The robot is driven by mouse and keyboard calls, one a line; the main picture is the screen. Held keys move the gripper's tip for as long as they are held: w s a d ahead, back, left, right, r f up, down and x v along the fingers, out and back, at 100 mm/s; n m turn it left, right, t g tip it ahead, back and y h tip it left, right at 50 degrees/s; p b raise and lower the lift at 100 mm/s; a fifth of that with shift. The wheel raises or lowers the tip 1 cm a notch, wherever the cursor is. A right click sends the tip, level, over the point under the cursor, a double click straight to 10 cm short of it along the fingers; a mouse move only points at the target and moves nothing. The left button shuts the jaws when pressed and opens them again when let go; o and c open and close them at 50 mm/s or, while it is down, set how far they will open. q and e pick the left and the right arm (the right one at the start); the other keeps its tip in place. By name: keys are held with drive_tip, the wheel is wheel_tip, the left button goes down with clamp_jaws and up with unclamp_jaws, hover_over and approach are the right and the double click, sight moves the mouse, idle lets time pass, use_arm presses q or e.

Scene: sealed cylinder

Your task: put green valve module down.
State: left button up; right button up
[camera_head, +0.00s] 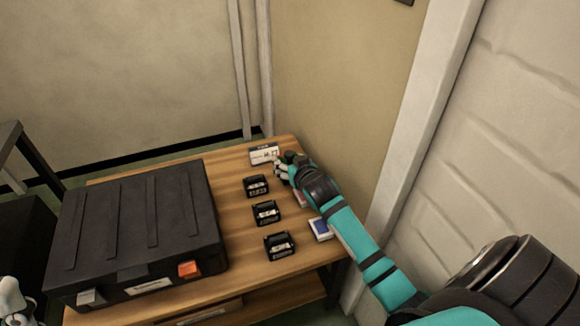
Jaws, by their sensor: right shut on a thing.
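My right gripper (281,168) is at the far right end of the wooden table, beside the white labelled box. It is shut on the green valve module (289,157), a small dark and green thing mostly hidden by the gripper and my wrist. I cannot tell whether the module touches the table top. My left gripper (12,300) shows only in part at the lower left corner, and its fingers are not clear.
The wooden table (235,225) bears a large black case (140,230) on the left, three small black holders (257,186) in a row, a white labelled box (264,153) and a blue-and-white box (321,229). A wall stands close behind the table's right side.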

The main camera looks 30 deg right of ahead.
idle(0.3)
drive_tip(key=shift+f, duration=0.15)
drive_tip(key=o, duration=1.5)
